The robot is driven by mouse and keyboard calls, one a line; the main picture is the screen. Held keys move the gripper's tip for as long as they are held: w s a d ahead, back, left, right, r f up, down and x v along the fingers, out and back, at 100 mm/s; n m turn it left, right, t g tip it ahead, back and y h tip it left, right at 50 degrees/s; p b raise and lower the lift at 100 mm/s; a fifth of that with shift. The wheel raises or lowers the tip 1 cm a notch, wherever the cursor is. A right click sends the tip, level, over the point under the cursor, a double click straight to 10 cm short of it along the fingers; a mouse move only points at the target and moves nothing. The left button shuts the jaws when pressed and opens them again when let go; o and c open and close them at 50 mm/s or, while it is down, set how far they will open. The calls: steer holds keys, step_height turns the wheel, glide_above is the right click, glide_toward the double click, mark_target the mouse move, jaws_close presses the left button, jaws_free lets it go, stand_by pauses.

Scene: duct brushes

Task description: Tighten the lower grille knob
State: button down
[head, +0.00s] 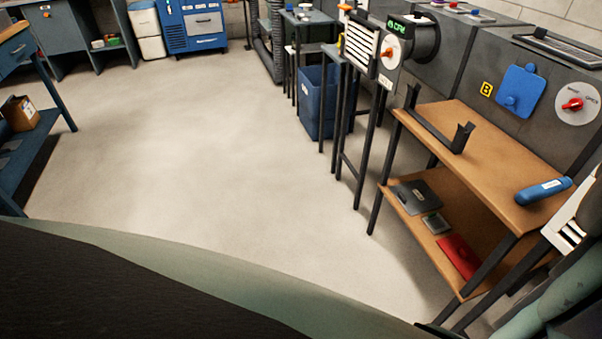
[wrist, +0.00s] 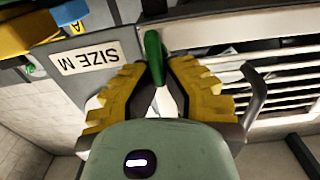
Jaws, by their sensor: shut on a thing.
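A green knob (wrist: 154,52) stands at the side of a white slatted grille (wrist: 285,57) in the wrist view. My gripper (wrist: 157,70) has yellow ridged fingers on both sides of the green knob and is shut on it. The fingers hide part of the knob's base, and I cannot tell how tight it sits. In the head view a white slatted grille (head: 572,234) is partly in sight at the right edge, near my arm. My gripper is not in sight there.
A "SIZE M" label (wrist: 87,58) is beside the knob. Yellow (wrist: 25,32) and blue parts show at the upper left. A wooden bench (head: 480,150) holds a blue cylinder (head: 543,191) and a dark bracket (head: 440,130). Another grille (head: 361,45) stands farther back. The floor (head: 230,150) is clear.

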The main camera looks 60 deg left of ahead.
steer(key=shift+f+m, duration=0.1)
steer(key=shift+m, duration=0.2)
steer(key=f+m+b, duration=0.1)
steer(key=m+b, duration=0.1)
steer(key=m, duration=0.9)
steer(key=f+m+b, duration=0.1)
steer(key=m+b, duration=0.1)
steer(key=m, duration=0.9)
steer(key=f+m+b, duration=0.1)
steer(key=m+b, duration=0.1)
steer(key=m, duration=0.9)
steer(key=shift+d+f+b, duration=0.25)
steer(key=shift+f+b, duration=0.1)
steer(key=shift+b, duration=0.05)
steer(key=shift+a+f+m+p, duration=0.2)
steer(key=shift+m+p, duration=0.15)
steer(key=shift+m, duration=0.45)
steer(key=c, duration=1)
jaws_free()
steer(key=shift+r, duration=0.1)
steer(key=shift+c, duration=0.2)
